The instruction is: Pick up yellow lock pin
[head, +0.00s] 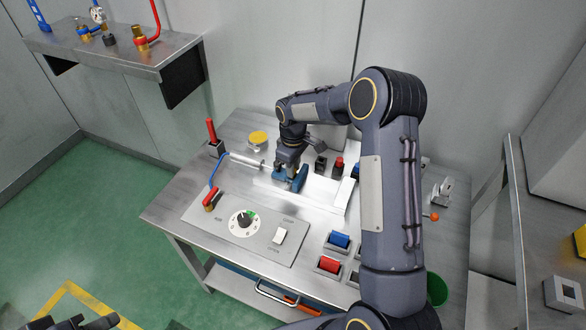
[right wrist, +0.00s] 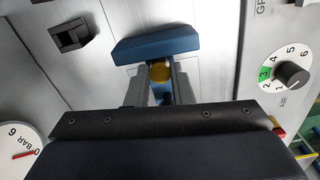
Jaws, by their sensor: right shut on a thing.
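My right gripper (head: 283,171) is over the workbench with its fingers down at a blue block (head: 297,181). In the right wrist view, the fingers (right wrist: 160,76) are shut on a small yellow round-ended piece, the yellow lock pin (right wrist: 161,71). It sits right against the blue block (right wrist: 155,44); I cannot tell whether it is still inside it. The pin is hidden in the head view. Dark parts at the lower left edge of the head view look like my left gripper (head: 82,323); its fingers are not clear.
A control panel with a dial (head: 243,222) and a white switch (head: 280,235) lies in front. A red-handled lever (head: 211,132) and a yellow disc (head: 258,138) stand at the back left. Blue (head: 340,239) and red (head: 328,264) blocks sit at the front right. A shelf (head: 120,55) hangs at the upper left.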

